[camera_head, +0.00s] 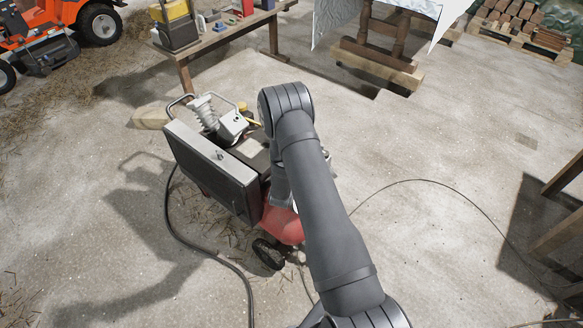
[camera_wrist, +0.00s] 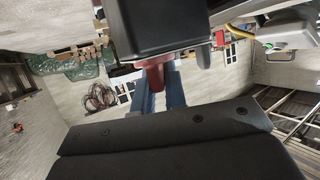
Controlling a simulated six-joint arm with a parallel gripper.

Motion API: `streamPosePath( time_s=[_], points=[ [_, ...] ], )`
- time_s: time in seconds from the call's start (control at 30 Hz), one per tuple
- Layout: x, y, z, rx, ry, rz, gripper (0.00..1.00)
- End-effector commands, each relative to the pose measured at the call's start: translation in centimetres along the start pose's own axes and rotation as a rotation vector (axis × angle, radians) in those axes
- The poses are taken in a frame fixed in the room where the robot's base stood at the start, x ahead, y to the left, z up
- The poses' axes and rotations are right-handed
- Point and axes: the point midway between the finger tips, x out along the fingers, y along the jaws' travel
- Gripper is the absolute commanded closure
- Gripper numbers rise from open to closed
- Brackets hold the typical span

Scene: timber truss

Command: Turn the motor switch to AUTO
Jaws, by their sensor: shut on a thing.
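In the wrist view, a red switch knob (camera_wrist: 156,76) sticks out from under a black box (camera_wrist: 165,28). The blue-grey fingers of my gripper (camera_wrist: 160,88) are closed on this knob, one on each side. Any AUTO or OFF lettering is hidden, so I cannot tell the switch position. In the head view, a compressor-like machine has a dark upright panel (camera_head: 208,168), a red tank (camera_head: 281,225) and a black wheel (camera_head: 268,254). My arm crosses in front of its right side and hides my gripper and the knob.
A black hose (camera_head: 185,240) runs along the floor left of the machine, and a thin cable (camera_head: 440,188) curves across the right. A wooden bench (camera_head: 225,38) stands behind. An orange mower (camera_head: 45,40) is at the far left. The concrete floor at right is mostly clear.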

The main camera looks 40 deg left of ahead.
Motion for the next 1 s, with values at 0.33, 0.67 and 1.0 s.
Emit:
streamPosePath(
  time_s=[0.33,0.67,1.0],
  points=[
    [0.12,-0.14,-0.25,0.054,0.006,0.122,1.00],
    [0.15,-0.10,-0.27,0.137,0.007,0.322,1.00],
    [0.10,0.03,-0.24,0.182,0.005,0.435,0.61]
  ],
)
